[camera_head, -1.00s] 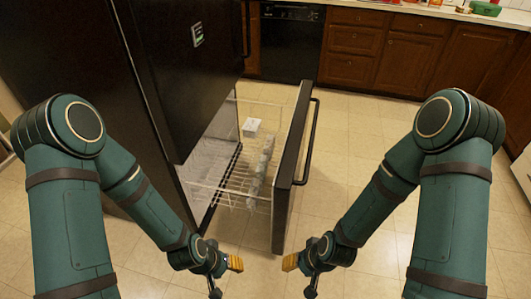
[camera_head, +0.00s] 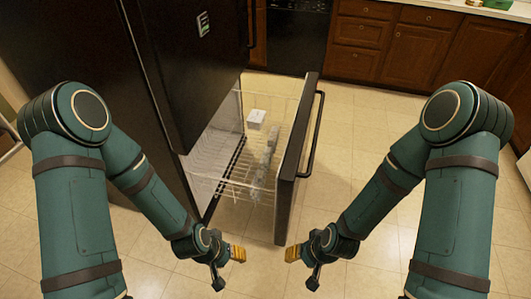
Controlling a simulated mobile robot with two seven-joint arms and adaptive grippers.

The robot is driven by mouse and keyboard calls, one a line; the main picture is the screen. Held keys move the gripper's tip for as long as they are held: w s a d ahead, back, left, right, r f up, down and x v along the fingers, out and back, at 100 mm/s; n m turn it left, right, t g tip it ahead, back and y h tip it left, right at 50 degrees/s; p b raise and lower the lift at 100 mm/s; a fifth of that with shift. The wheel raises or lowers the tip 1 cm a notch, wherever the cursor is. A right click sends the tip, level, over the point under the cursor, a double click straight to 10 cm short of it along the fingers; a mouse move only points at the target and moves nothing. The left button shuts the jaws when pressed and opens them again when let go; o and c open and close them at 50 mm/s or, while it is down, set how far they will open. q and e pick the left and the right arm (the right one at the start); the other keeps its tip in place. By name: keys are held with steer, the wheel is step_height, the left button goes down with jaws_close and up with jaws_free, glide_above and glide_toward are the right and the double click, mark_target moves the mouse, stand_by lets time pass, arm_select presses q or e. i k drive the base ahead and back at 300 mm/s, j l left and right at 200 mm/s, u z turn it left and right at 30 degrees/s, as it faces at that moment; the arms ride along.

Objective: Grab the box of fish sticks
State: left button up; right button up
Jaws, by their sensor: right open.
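A small white box (camera_head: 256,117) sits in the back part of the wire basket (camera_head: 232,190) of the pulled-out freezer drawer. It may be the box of fish sticks, but its label is too small to read. My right gripper (camera_head: 293,254) hangs low in front of the drawer, empty and open, apart from the box. My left gripper (camera_head: 236,254) hangs low to its left, also in front of the drawer and apart from the box. Its finger gap is too small to make out.
The open drawer's dark front panel (camera_head: 297,160) with its handle (camera_head: 316,135) stands out into the room. The black fridge (camera_head: 170,80) rises at the left. A grey-white row of items (camera_head: 265,165) lies in the basket. Tiled floor (camera_head: 365,140) is clear to the right.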

mark_target(260, 180)
steer(key=i+z, duration=0.1)
steer(key=z, duration=1.2)
steer(key=i+j, duration=0.15)
steer(key=j, duration=0.3)
steer(key=i+j, duration=0.1)
steer(key=j, duration=0.3)
steer(key=i+j, duration=0.15)
steer(key=j, duration=0.3)
steer(key=i+j, duration=0.1)
steer(key=j, duration=0.3)
steer(key=z, duration=0.05)
